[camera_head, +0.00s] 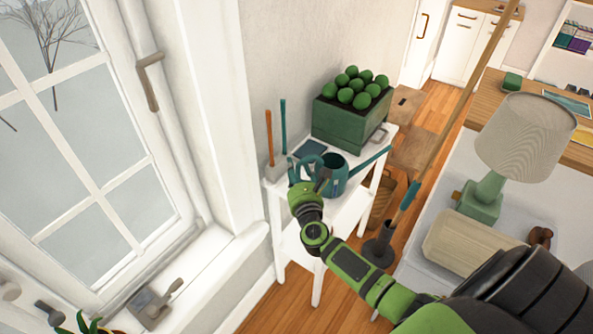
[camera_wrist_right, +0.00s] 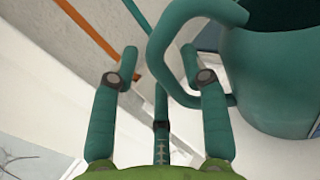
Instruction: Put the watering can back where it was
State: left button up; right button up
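The teal watering can (camera_head: 335,180) stands on the top of a white shelf table (camera_head: 276,186), its spout pointing right and its handle toward the left. In the right wrist view the can's body (camera_wrist_right: 275,75) fills the upper right and its looped handle (camera_wrist_right: 160,55) reaches between my fingers. My right gripper (camera_head: 306,172) is at the handle side of the can. Its fingers (camera_wrist_right: 160,65) are spread, with the right fingertip overlapping the handle loop and the left fingertip apart from it. My left gripper is out of view.
A green planter box (camera_head: 340,128) with round plants stands behind the can. Two upright tools, one orange-handled (camera_head: 269,140) and one teal (camera_head: 283,125), stand at the table's left by the wall. A lamp (camera_head: 525,135) stands at the right. The window (camera_head: 90,150) is left.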

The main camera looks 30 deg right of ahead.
jog(key=shift+r+p, duration=0.25)
jog(key=shift+p, duration=0.05)
jog(key=b+v, duration=0.1)
jog(key=v, duration=1.1)
jog(key=shift+f, duration=0.15)
